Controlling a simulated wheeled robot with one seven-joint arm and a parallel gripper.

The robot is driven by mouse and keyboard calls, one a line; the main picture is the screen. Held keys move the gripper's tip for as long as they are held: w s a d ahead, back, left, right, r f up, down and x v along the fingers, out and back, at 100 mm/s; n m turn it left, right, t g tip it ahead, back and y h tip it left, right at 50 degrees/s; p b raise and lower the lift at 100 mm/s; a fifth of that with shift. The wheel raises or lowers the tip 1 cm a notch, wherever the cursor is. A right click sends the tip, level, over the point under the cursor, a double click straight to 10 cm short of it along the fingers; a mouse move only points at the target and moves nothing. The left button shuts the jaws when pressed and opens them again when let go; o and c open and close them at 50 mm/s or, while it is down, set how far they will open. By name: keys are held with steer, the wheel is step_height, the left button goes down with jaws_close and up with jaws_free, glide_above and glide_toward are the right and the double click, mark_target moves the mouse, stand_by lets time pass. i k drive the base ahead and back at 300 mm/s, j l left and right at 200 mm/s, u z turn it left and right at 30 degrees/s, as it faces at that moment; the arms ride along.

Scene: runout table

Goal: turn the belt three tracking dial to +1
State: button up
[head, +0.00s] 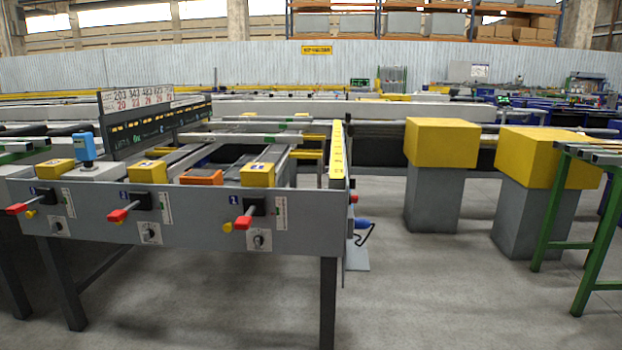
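The grey runout table (300,238) stands at left centre, and its front panel faces me. Three small dark round dials sit low on the panel: a left dial (58,228), a middle dial (150,233) and a right dial (260,240), each on a pale plate. Red-handled levers stand out above them: left (16,209), middle (118,215) and right (243,222). Small blue number tags beside the levers are too small to read surely, so I cannot tell which dial is belt three's. The dial scales and pointer settings are also unreadable. My gripper is not in view.
Yellow blocks (258,175) and a blue device (84,148) sit on the table top. Two yellow-topped grey posts (433,200) (535,208) and a green frame (590,225) stand at right. A blue-handled object (362,223) is by the table's right end. The floor in front is clear.

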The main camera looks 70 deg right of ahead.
mark_target(56, 227)
steer(key=z, duration=1.85)
steer(key=i+j, duration=0.15)
steer(key=j, duration=0.25)
steer(key=i+j, duration=0.15)
steer(key=j, duration=0.2)
steer(key=i+j, duration=0.15)
steer(key=j, duration=0.25)
steer(key=i+j, duration=0.15)
steer(key=j, duration=0.2)
steer(key=i+j+u, duration=0.1)
steer(key=j, duration=0.3)
steer(key=i+j, duration=0.2)
steer(key=j, duration=0.15)
steer(key=i+j, duration=0.15)
steer(key=j, duration=0.2)
